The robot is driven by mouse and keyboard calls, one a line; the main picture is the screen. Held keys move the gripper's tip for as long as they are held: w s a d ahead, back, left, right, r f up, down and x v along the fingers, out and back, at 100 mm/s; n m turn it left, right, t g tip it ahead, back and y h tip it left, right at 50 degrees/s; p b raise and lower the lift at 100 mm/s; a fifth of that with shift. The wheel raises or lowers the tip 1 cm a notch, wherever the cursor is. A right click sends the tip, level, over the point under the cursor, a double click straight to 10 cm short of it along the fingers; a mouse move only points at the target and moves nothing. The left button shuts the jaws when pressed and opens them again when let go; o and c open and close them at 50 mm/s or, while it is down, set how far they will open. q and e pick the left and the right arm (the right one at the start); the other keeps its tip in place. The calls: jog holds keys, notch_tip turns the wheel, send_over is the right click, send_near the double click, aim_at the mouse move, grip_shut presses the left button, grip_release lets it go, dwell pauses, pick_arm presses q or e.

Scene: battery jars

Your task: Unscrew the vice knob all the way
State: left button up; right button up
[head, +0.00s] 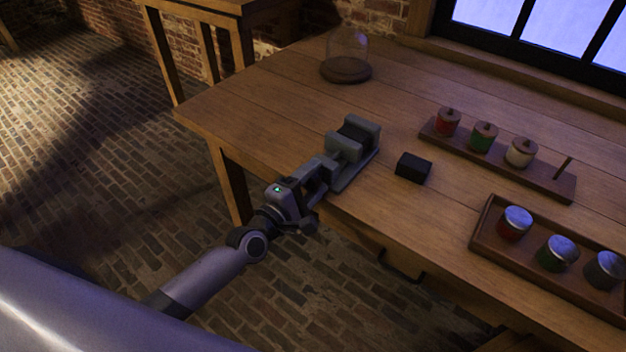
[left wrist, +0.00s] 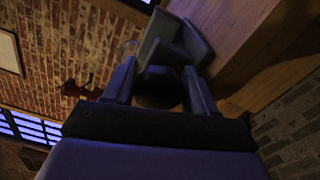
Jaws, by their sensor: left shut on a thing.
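The grey vice (head: 352,152) stands at the near left edge of the wooden table, with a dark block between its jaws. My left gripper (head: 322,170) is at the near end of the vice and shut on its knob. In the left wrist view the two fingers flank the dark round knob (left wrist: 160,88), with the vice body (left wrist: 176,45) just beyond. In the head view the knob is mostly hidden by the gripper. My right gripper is not in view.
A black block (head: 413,168) lies right of the vice. A rack (head: 545,180) holds red, green and cream spools, with one bare peg. A tray (head: 485,225) holds lidded jars. A glass dome (head: 347,50) stands at the back left. Bare tabletop lies between dome and vice.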

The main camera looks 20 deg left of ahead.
aim_at(308, 186)
pick_arm(q)
jog(key=shift+f, duration=0.1)
jog(key=o, duration=1)
jog(key=shift+c, duration=0.2)
jog(key=shift+v, duration=3.65)
